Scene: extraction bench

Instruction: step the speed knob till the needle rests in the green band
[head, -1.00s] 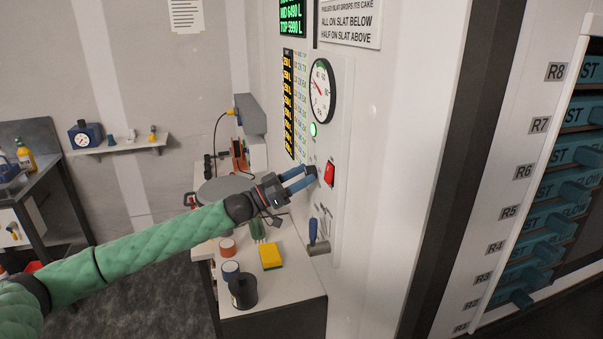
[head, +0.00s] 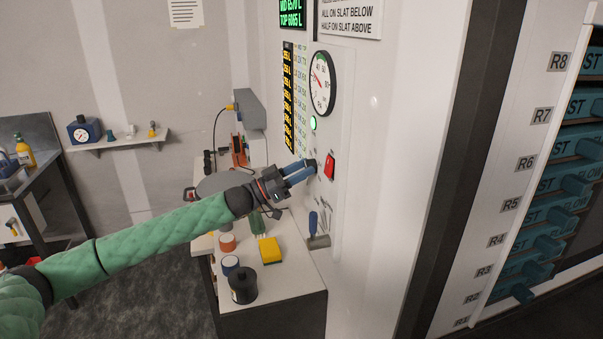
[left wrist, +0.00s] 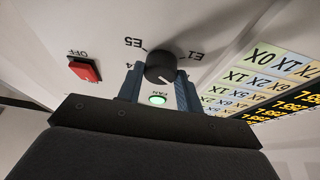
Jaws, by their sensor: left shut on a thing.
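The dark speed knob (left wrist: 160,68) shows in the left wrist view, on the white panel between printed speed marks such as E1 and E5. My left gripper (head: 305,168) has its blue fingers against the panel in the head view. In the left wrist view the fingers (left wrist: 159,82) are closed on the knob from both sides. The round gauge (head: 323,84) is higher on the panel, with a red needle pointing up and left. A greenish stretch shows near the top of its dial, too small to tell exactly against the needle. My right gripper is out of view.
A red switch (head: 329,166) sits just right of the knob, marked OFF in the left wrist view. A green lamp (head: 313,123) glows under the gauge. A bench below holds a yellow sponge (head: 269,250) and a black jar (head: 243,285). Teal slats (head: 560,215) stand at right.

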